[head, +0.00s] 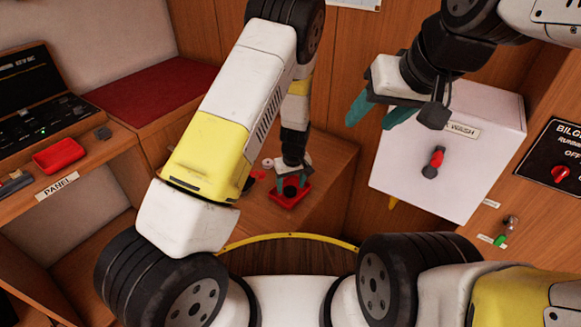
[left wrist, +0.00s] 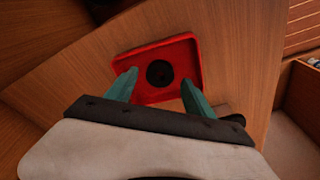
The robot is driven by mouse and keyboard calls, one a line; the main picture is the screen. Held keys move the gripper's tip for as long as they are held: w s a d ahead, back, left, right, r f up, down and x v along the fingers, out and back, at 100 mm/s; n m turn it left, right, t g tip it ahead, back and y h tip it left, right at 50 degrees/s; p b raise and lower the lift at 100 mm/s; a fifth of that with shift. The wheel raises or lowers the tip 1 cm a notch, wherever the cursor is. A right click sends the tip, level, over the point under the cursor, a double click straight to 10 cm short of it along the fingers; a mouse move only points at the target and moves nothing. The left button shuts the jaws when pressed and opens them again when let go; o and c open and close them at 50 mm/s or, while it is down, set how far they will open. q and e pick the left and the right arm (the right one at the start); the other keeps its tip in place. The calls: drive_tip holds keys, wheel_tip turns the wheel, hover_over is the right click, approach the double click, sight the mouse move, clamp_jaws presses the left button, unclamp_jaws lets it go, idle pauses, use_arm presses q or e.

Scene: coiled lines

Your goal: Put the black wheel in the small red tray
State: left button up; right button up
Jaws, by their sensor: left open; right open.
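In the left wrist view the black wheel (left wrist: 159,73), a dark disc with a centre hole, lies inside the red tray (left wrist: 193,48) on a wooden surface. My left gripper (left wrist: 158,87) is open, its teal fingertips at either side of the wheel with gaps visible. In the head view my left gripper (head: 290,182) points down over the red tray (head: 291,203) and largely hides what lies in it. My right gripper (head: 390,112) is open and empty, high in front of the white box.
Another red tray (head: 58,155) sits on the panel shelf at left. Small red and white pieces (head: 266,164) lie just left of my left gripper. A white box (head: 440,185) with a red knob stands at right. A yellow line (head: 290,236) curves in front.

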use_arm(q)
wheel_tip(320, 180, up, 10)
drive_tip(key=s, duration=0.1)
wheel_tip(320, 180, up, 14)
drive_tip(key=h, duration=0.2)
hover_over(292, 194)
drive_tip(key=s+a, duration=0.3)
drive_tip(key=a, duration=0.1)
drive_tip(key=s+a+r+m+t, duration=0.2)
drive_tip(key=s+a+r, duration=0.3)
drive_tip(key=s+r, duration=0.3)
drive_tip(key=s+a+r+m+t, duration=0.2)
drive_tip(key=s+a+r, duration=0.3)
drive_tip(key=s+r, duration=0.4)
drive_tip(key=s, duration=0.3)
drive_tip(key=shift+s+a+r+m+t+h, duration=0.15)
drive_tip(key=shift+a+r+m+t+h, duration=0.15)
drive_tip(key=shift+a+h, duration=0.1)
